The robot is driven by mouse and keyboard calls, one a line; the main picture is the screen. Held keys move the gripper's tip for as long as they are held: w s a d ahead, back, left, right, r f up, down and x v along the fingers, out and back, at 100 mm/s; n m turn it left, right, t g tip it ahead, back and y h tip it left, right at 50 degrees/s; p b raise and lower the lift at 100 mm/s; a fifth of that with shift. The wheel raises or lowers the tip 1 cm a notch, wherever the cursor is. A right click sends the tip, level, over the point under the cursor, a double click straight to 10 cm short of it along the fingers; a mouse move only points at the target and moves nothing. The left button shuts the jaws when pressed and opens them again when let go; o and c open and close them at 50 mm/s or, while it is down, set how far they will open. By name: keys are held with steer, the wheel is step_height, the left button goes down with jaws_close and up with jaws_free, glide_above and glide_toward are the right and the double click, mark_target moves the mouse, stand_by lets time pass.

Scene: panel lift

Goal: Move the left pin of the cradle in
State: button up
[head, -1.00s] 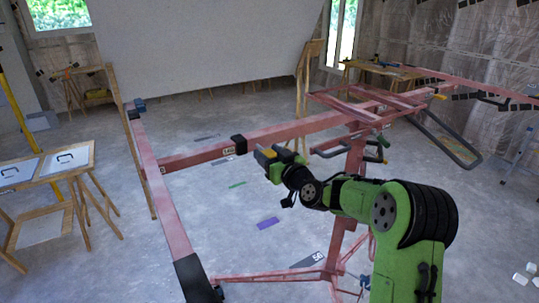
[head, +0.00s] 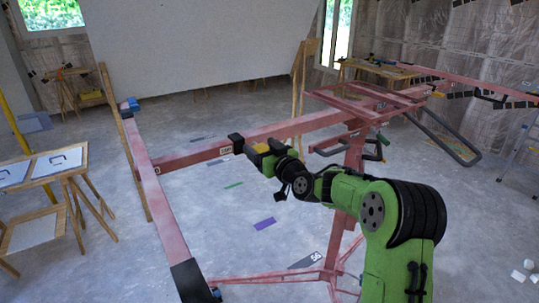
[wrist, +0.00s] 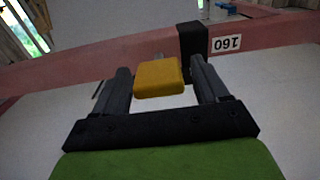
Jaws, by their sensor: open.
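The cradle is a red steel frame with a long crossbar (head: 290,128). A yellow block (wrist: 158,78), likely the pin's handle, stands between the fingers of my gripper (wrist: 160,88). The fingers are open, with a gap on each side of the block. In the head view my gripper (head: 262,153) is at the crossbar, just right of the sleeve. The pin's shaft is mostly hidden behind the block.
A red side bar (head: 160,205) with a blue end piece (head: 130,104) runs along the left. A large white panel (head: 200,45) leans at the back. A wooden table (head: 45,165) stands at the left. A ladder (head: 520,150) is at the right edge.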

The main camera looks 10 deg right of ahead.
steer(key=b+v, duration=0.5)
steer(key=v, duration=1)
